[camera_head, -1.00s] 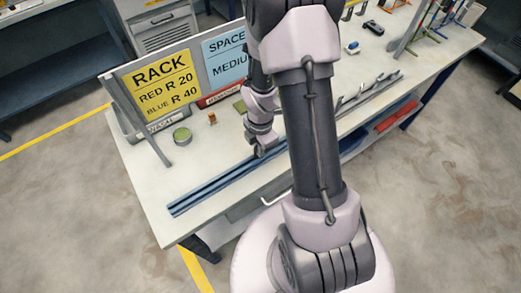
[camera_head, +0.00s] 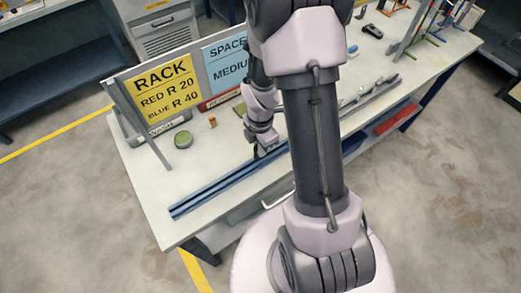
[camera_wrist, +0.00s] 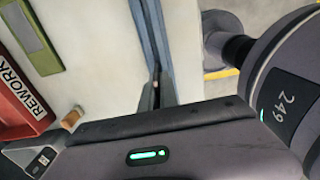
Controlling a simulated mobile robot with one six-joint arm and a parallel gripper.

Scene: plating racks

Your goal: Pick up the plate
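No piece is clearly marked as the plate. A flat green piece with a grey middle (camera_wrist: 31,37) lies on the white table at the upper left of the wrist view; it may be the plate, but I cannot tell. In the head view a green piece (camera_head: 240,109) shows partly behind my arm. My gripper (camera_wrist: 156,90) points down at a long blue slotted rail (camera_wrist: 151,30), which also shows in the head view (camera_head: 205,198). The dark fingers sit close together over the rail. Whether they touch or hold anything is hidden.
A red REWORK tray (camera_wrist: 18,92) and a small orange cylinder (camera_wrist: 71,118) are left of the fingers. A round green tin (camera_head: 183,139) stands by the yellow RACK sign (camera_head: 160,88). A grey rail with parts (camera_head: 372,92) lies to the right.

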